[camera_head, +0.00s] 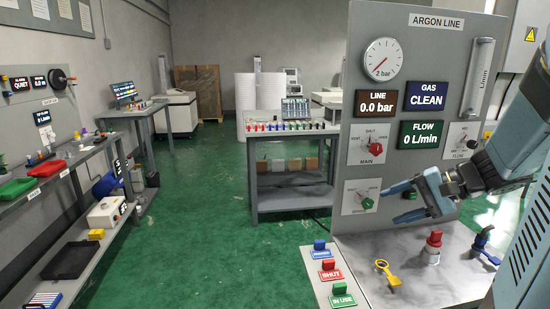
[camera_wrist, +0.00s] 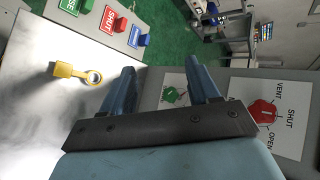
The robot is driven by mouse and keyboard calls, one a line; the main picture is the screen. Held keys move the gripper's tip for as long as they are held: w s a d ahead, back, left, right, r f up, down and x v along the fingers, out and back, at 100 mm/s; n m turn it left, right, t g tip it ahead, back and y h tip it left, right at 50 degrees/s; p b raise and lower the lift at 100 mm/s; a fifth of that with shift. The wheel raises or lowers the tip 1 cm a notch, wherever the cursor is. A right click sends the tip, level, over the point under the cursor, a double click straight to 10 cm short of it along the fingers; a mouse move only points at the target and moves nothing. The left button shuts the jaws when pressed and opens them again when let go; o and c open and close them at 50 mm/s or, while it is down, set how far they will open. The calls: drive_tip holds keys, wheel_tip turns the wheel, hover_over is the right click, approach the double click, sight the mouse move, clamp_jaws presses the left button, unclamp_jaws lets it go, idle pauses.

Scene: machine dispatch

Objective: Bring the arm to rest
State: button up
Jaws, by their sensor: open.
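My gripper (camera_head: 396,204) is in front of the argon line panel (camera_head: 424,32), above the bench top at its foot, with its two fingers apart and nothing between them. My arm comes in from the right edge. In the wrist view the open fingers (camera_wrist: 165,90) point toward the panel's lower left, and a green knob (camera_wrist: 172,95) shows between them, behind. That green knob (camera_head: 366,204) sits just left of the fingers in the head view. A red main knob (camera_head: 376,148) is above it. I cannot tell whether a finger touches the panel.
A yellow key-like tag (camera_head: 386,271), a red-topped fitting (camera_head: 433,243) and a blue-handled fitting (camera_head: 483,239) stand on the bench top (camera_head: 405,290). Coloured labelled blocks (camera_head: 331,271) line its left edge. Green floor (camera_head: 205,230) is free to the left, before side shelves.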

drive_tip(key=s+a+r+n+h, duration=0.2)
drive_tip(key=s+r+n+h, duration=0.1)
drive_tip(key=s+n+h, duration=0.1)
drive_tip(key=s+a+r+n+h, duration=0.3)
drive_tip(key=s+h, duration=0.2)
drive_tip(key=s, duration=0.3)
drive_tip(key=shift+s+n+t+h, duration=0.25)
drive_tip(key=shift+n+t+h, duration=0.05)
drive_tip(key=shift+n+h, duration=0.1)
